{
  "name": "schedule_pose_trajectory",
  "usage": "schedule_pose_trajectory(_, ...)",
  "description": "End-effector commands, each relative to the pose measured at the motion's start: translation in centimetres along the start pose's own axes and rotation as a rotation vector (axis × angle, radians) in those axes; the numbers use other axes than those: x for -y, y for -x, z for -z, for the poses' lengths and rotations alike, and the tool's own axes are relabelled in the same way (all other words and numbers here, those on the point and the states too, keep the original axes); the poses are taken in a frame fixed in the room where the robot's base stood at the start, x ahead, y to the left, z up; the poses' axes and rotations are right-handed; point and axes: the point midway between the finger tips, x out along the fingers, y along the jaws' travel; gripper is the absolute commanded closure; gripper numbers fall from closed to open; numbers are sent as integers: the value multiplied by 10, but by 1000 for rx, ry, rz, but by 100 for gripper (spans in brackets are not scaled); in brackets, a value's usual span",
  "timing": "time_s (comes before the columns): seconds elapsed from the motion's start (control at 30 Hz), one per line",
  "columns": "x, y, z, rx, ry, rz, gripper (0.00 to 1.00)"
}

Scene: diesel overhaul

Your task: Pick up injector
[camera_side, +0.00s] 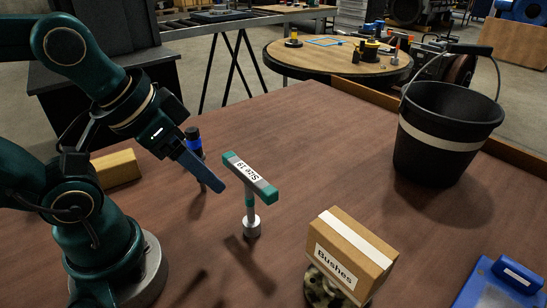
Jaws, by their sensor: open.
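A slim upright part with a black top and a blue band (194,142), which looks like the injector, stands on the brown table left of centre. My gripper (212,180) reaches down to the right from the wrist. Its near blue-grey finger crosses in front of the injector's middle and hides it; a thin lower end shows below the finger. The far finger is not clearly visible. My gripper is open. I cannot tell whether the injector is between the fingers or touched by them.
A T-handled wrench marked Size 19 (250,175) stands upright just right of the gripper. A wooden block (117,168) lies left.

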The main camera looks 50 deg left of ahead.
Motion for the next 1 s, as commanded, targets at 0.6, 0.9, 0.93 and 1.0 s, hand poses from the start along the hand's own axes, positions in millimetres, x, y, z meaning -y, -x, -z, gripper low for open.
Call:
schedule_pose_trajectory(0.6, 83, -72, -50, 539, -952, 359, 39)
schedule_pose_trajectory(0.9, 104, -106, -40, 686, -1550, 438, 39)
schedule_pose_trajectory(0.93, 105, -109, -39, 695, -1608, 441, 39)
schedule_pose_trajectory(1.0, 106, -118, -37, 721, -1738, 446, 39)
